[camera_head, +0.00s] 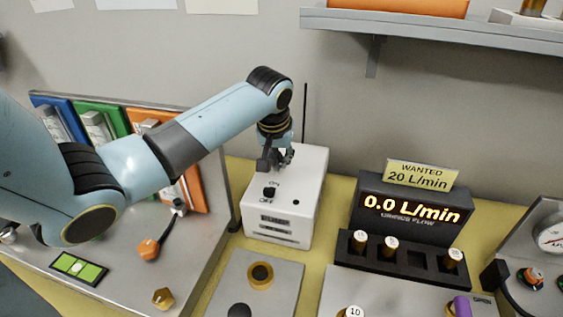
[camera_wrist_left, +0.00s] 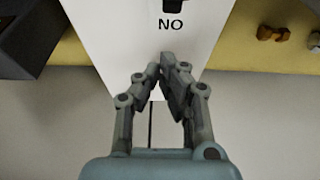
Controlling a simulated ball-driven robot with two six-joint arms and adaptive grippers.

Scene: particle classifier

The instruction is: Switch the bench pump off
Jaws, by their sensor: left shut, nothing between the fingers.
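The bench pump is a white box (camera_head: 290,222) on the yellow bench, in the middle of the head view. Its top carries a small black switch (camera_head: 269,192) between the labels ON and OFF. My left gripper (camera_head: 272,166) is over the rear part of the box, behind the switch, with its fingers closed and empty. In the left wrist view, the closed fingertips (camera_wrist_left: 164,56) are over the white pump top (camera_wrist_left: 110,35), near the ON label, and the black switch (camera_wrist_left: 173,4) is cut by the top edge. Whether the fingertips touch the pump cannot be told. My right gripper does not show.
A display (camera_head: 413,212) reading 0.0 L/min stands right of the pump, with a rack of vials (camera_head: 400,256) before it. A sloped panel with an orange-knobbed lever (camera_head: 148,249) lies to the left. A thin black rod (camera_head: 305,115) rises behind the pump.

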